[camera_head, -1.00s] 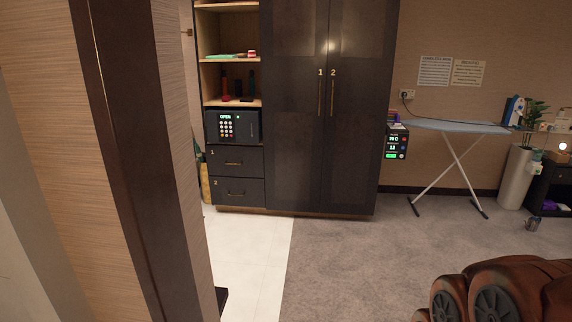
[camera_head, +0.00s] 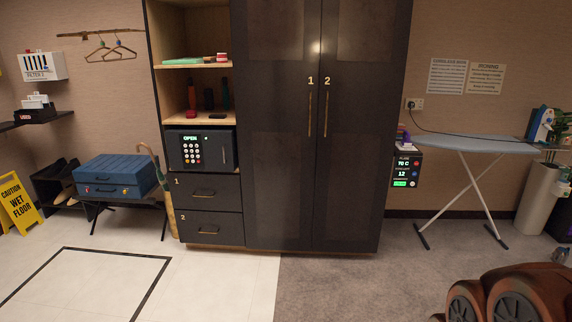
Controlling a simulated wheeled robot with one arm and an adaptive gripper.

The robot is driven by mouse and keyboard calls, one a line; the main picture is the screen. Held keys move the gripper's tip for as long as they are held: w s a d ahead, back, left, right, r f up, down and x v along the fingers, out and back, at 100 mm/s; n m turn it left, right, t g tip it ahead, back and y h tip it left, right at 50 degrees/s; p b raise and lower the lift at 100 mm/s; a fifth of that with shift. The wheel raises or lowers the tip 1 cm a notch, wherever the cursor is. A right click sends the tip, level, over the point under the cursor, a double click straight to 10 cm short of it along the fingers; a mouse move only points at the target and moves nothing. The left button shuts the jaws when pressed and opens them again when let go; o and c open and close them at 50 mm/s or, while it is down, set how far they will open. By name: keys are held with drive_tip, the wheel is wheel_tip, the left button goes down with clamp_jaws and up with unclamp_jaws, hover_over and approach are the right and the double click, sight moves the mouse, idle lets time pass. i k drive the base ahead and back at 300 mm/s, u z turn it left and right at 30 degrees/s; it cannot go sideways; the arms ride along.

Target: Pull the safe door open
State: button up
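The safe (camera_head: 202,150) is a dark box in the wardrobe's left column, below open shelves and above two drawers. Its door is closed or nearly so; I cannot tell if there is a gap. The door carries a keypad (camera_head: 192,152) with white and coloured buttons, a green display (camera_head: 190,138) reading OPEN, and a slim vertical handle (camera_head: 224,156) near its right edge. My gripper is not in view.
The tall wardrobe doors (camera_head: 318,150) are shut. Left stand a blue case (camera_head: 116,172) on a rack, an umbrella (camera_head: 160,185) and a wet floor sign (camera_head: 18,203). An ironing board (camera_head: 470,145) stands right. A brown rounded object (camera_head: 520,295) fills the lower right. Tile floor (camera_head: 215,285) before the safe is clear.

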sight(216, 154)
drive_tip(key=u, duration=0.15)
drive_tip(key=i, duration=1.7)
drive_tip(key=u, duration=1.15)
drive_tip(key=i, duration=1.8)
drive_tip(key=u, duration=1.1)
drive_tip(key=i, duration=0.25)
drive_tip(key=z, duration=0.1)
